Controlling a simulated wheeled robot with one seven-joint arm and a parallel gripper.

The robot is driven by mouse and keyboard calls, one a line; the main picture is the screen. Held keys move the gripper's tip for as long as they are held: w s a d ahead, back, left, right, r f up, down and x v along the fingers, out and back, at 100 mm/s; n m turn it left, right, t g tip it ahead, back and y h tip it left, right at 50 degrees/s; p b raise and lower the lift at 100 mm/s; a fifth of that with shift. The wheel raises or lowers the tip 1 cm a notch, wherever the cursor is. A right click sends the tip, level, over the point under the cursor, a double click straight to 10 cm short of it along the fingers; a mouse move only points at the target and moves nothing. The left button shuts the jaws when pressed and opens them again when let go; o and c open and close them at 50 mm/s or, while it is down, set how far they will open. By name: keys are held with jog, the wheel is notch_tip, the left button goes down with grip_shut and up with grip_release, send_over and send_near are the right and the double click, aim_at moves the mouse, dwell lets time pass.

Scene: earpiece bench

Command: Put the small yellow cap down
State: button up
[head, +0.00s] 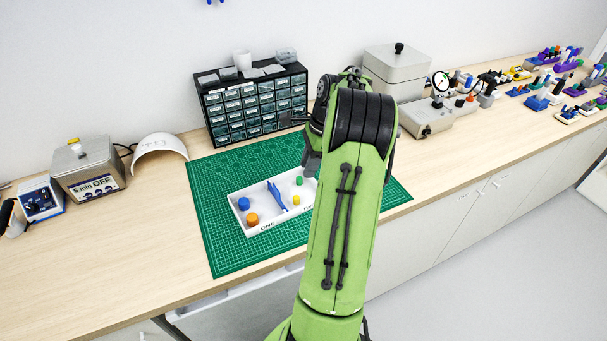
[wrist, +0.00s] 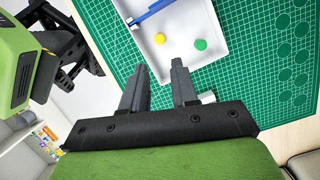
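The small yellow cap (head: 296,200) lies in the white tray (head: 265,228) on the green mat. In the wrist view the yellow cap (wrist: 159,39) sits on the tray floor, beyond my fingertips and apart from them. My gripper (wrist: 160,68) is open, with a clear gap between its fingers and nothing held. In the head view my gripper is largely hidden behind my arm, at the tray's right end. A small green cap (wrist: 200,44) lies close beside the yellow one; it also shows in the head view (head: 299,181).
The tray also holds blue tweezers (head: 277,195), a blue cap (head: 244,204) and an orange cap (head: 252,219). A drawer cabinet (head: 253,105) stands behind the green mat (head: 222,253). A timer box (head: 88,170) stands left. The mat left of the tray is clear.

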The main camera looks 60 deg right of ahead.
jog(key=w+a+r+n+h, duration=0.1)
jog(key=a+r+n, duration=0.3)
jog(key=a, duration=0.3)
jog(key=w+a+r+n+h, duration=0.1)
jog(key=w+a+r+n, duration=0.2)
jog(key=a, duration=0.4)
jog(key=a+r+n, duration=0.4)
jog(key=a+n, duration=0.1)
jog(key=a, duration=0.3)
jog(key=s+a+n+t, duration=0.3)
jog(key=s+a+n, duration=1)
jog(key=a+n, duration=0.1)
jog(key=shift+s+a+n, duration=0.2)
jog(key=shift+s+n, duration=0.1)
jog(key=shift+r, duration=0.1)
